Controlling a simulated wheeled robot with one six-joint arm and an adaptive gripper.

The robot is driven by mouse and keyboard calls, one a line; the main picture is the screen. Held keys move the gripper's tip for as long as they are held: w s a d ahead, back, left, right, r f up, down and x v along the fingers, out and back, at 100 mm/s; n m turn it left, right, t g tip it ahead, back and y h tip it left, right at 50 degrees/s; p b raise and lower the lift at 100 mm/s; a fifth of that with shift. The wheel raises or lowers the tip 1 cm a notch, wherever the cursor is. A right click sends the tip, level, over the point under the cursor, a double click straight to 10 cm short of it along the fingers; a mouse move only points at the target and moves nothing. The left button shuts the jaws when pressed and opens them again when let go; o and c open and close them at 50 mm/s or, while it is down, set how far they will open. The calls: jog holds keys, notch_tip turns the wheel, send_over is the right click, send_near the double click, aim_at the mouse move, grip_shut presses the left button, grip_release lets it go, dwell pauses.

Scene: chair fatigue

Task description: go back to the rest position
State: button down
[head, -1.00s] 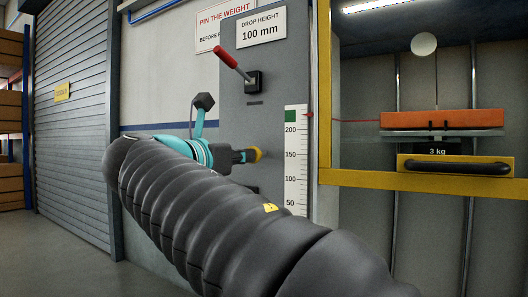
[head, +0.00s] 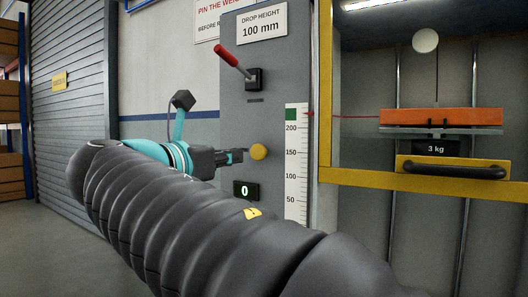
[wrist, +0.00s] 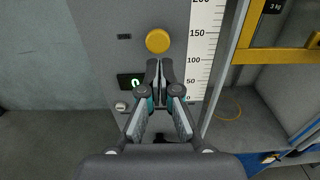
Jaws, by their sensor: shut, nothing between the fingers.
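My gripper (head: 238,156) is shut and empty. In the head view it is left of the yellow knob (head: 258,152) on the grey panel, with a small gap between them. In the wrist view my gripper (wrist: 159,62) points at the panel, its fingertips just below the yellow knob (wrist: 158,40). My arm in its dark ribbed sleeve crosses the lower middle of the head view.
The panel carries a red-handled lever (head: 232,60), a display (head: 246,190) reading 0 and a height scale (head: 296,160). To the right, a yellow-framed bay (head: 420,181) holds an orange block (head: 440,117) above a 3 kg label. Open floor lies at left.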

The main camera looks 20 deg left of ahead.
jog(key=v, duration=0.8)
jog(key=a+f+m+g+y, duration=0.2)
jog(key=f, duration=0.5)
jog(key=a+f+m+g+y, duration=0.2)
jog(key=a+f+m, duration=0.1)
jog(key=f, duration=0.4)
jog(key=d+f+m+g, duration=0.4)
jog(key=d+f+m, duration=0.2)
jog(key=d+f, duration=0.45)
jog(key=s+d+f+m+g+y, duration=0.1)
jog(key=s+d+f+m+g, duration=0.15)
jog(key=d+f+m, duration=0.55)
jog(key=s+d+f+m+g, duration=0.1)
jog(key=d+f+m+g, duration=0.3)
jog(key=d, duration=0.7)
jog(key=s+d+f+m+t, duration=0.1)
jog(key=s+d+m, duration=0.1)
jog(key=d+m, duration=0.3)
jog(key=s+d+f+m+t, duration=0.1)
jog(key=d+m, duration=0.4)
jog(key=d, duration=0.6)
jog(key=shift+s+f+t+h, duration=0.3)
jog(key=shift+s+t, duration=0.05)
jog(key=shift+s, duration=0.25)
